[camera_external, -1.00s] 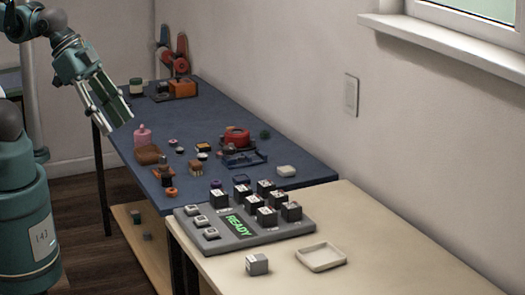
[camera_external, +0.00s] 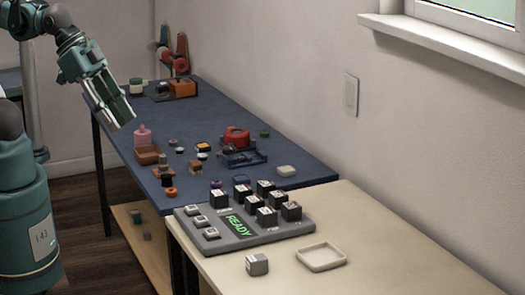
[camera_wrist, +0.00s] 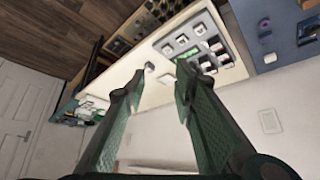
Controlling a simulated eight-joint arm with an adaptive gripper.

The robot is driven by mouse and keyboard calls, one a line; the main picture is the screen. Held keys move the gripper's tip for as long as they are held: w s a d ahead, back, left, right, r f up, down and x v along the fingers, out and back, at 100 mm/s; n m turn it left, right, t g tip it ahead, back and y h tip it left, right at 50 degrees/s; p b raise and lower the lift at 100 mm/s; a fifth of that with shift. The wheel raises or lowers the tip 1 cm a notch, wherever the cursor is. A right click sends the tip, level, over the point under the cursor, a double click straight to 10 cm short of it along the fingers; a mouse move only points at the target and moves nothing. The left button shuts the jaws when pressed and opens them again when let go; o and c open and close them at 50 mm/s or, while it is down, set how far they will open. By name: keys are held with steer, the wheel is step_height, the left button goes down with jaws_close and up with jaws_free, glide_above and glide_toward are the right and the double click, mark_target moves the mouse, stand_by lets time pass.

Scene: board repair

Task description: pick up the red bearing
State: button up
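A round red part (camera_external: 237,136), which looks like the red bearing, sits on the far half of the blue work table among other small parts. A dark blue bracket-like piece (camera_external: 243,158) lies just in front of it. My gripper (camera_external: 124,118) hangs in the air at the upper left, well apart from the red part. In the wrist view its two fingers (camera_wrist: 157,76) are spread with nothing between them. The red part cannot be made out in the wrist view.
The blue table (camera_external: 310,173) also carries a pink container (camera_external: 142,137), a brown box (camera_external: 148,155), orange rings and several small parts. A grey panel reading READY (camera_external: 237,226) with dark blocks stands on the adjoining beige table (camera_external: 400,250), beside an empty tray (camera_external: 321,257).

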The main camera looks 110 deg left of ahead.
steer(key=w+a+n+g+y, duration=0.1)
steer(key=w+a+n, duration=0.1)
steer(key=w+a, duration=0.3)
steer(key=w+a+n+g, duration=0.1)
steer(key=w+a, duration=0.1)
steer(key=a, duration=0.6)
steer(key=n+g+h+p, duration=0.1)
steer(key=n+g+p, duration=0.1)
steer(key=n+g, duration=0.5)
glide_above(220, 153)
steer(key=f, duration=0.7)
steer(key=f+n+t, duration=0.1)
steer(key=f, duration=0.6)
steer(key=f+t, duration=0.1)
steer(key=f, duration=0.6)
steer(key=shift+w+d+f+n, duration=0.15)
steer(key=shift+w+d+n, duration=0.1)
steer(key=shift+d+n, duration=0.1)
steer(key=shift+s+a+f, duration=0.2)
steer(key=shift+s, duration=0.05)
steer(key=shift+f, duration=1.3)
steer(key=shift+f, duration=0.1)
